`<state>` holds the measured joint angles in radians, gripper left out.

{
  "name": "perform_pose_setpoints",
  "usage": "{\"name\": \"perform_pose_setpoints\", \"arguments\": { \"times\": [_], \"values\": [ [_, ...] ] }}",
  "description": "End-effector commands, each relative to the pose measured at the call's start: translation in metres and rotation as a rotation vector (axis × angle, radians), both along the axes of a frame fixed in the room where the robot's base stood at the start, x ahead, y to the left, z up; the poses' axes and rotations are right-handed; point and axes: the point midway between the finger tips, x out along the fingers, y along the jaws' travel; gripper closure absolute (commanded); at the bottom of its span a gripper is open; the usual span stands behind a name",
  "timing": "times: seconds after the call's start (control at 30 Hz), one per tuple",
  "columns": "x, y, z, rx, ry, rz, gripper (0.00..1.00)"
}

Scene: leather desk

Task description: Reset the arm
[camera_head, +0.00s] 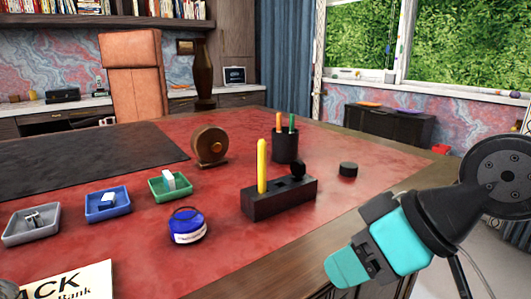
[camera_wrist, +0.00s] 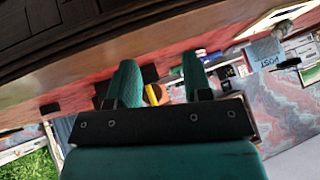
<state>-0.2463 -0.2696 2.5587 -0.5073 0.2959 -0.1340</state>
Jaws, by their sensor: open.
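The yellow pen also shows between the fingers in the wrist view (camera_wrist: 153,94), at a distance.
A blue ink jar (camera_head: 187,228), black pencil cup (camera_head: 285,146), round brown object (camera_head: 209,146) and black disc (camera_head: 348,170) stand on the desk. Grey (camera_head: 30,226), blue (camera_head: 107,205) and green (camera_head: 170,187) trays hold small items. The desk's wooden edge (camera_head: 330,245) runs beside my gripper.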

Motion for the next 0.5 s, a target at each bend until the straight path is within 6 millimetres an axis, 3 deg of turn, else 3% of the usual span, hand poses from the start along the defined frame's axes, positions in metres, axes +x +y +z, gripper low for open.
{"name": "perform_pose_setpoints", "arguments": {
  "times": [0.23, 0.5],
  "values": [
    [-0.060, -0.034, -0.022, -0.225, 0.337, 0.013, 0.54],
    [-0.063, -0.036, 0.054, -0.236, 0.354, 0.013, 0.54]
  ]
}}
